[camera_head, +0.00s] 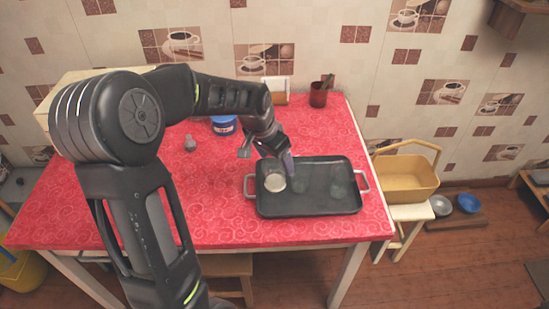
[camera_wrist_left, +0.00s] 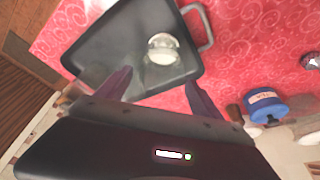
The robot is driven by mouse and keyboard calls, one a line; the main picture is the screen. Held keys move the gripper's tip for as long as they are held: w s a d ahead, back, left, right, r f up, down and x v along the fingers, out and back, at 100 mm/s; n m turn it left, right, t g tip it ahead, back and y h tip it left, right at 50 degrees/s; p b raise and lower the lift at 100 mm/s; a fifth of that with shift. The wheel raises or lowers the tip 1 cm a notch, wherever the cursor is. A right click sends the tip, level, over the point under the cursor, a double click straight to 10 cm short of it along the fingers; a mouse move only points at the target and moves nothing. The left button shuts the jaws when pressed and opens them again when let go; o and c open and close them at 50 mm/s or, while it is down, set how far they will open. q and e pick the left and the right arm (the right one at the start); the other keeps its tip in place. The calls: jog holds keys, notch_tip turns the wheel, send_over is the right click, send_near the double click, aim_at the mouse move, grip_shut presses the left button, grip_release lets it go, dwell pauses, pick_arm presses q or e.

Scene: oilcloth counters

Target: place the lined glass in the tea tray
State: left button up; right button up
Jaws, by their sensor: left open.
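The dark tea tray (camera_head: 315,205) lies on the red table, with a metal handle at each end. A clear glass with a pale round base (camera_head: 275,182) stands inside it near the left end; I take it for the lined glass, though its lines are too small to see. It also shows in the left wrist view (camera_wrist_left: 163,48), standing inside the tray near one handle. My left gripper (camera_head: 287,163) is open over the tray's back left part. In the left wrist view its spread fingers (camera_wrist_left: 158,82) are empty, apart from the glass. My right gripper is not in view.
Faint glass-like shapes (camera_head: 342,180) show farther right in the tray. A blue-labelled tub (camera_head: 223,126), a small grey object (camera_head: 190,143) and a dark red cup (camera_head: 319,95) stand on the table (camera_head: 225,220). A yellow basket (camera_head: 405,178) stands right of the table.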

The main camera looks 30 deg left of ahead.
pick_arm(q)
jog(key=shift+s+d+f, duration=0.2)
jog(key=shift+s+f, duration=0.05)
jog(key=shift+f, duration=0.2)
jog(key=w+v, duration=0.1)
jog(key=v, duration=1.2)
jog(key=shift+r+p, duration=0.3)
jog(key=shift+p, duration=0.05)
jog(key=shift+a, duration=0.1)
